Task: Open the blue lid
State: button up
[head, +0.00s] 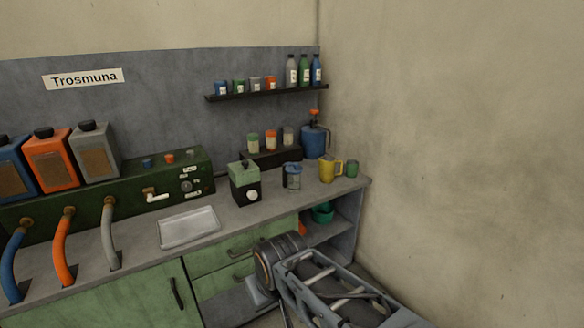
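I cannot single out the blue lid for certain. A small blue cap or knob (147,163) sits on top of the green machine at the left. A clear jug with a blue-grey top (292,168) stands on the counter right of the middle. A blue canister (314,141) with an orange cap stands behind it by the corner. My arm reaches in from the bottom right, in front of the cabinet, below counter height. My gripper cannot be made out and touches none of these.
The counter (222,213) holds a metal tray (188,228), a green-and-black grinder-like box (245,184), a yellow mug (327,171) and a green cup (351,169). Blue, orange and grey tanks (95,153) and hoses stand at the left. A shelf (270,92) with jars and bottles hangs above.

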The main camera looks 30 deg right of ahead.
aim_at(294, 169)
jog(key=z, duration=0.1)
jog(key=i, duration=1.15)
jog(key=z, duration=0.25)
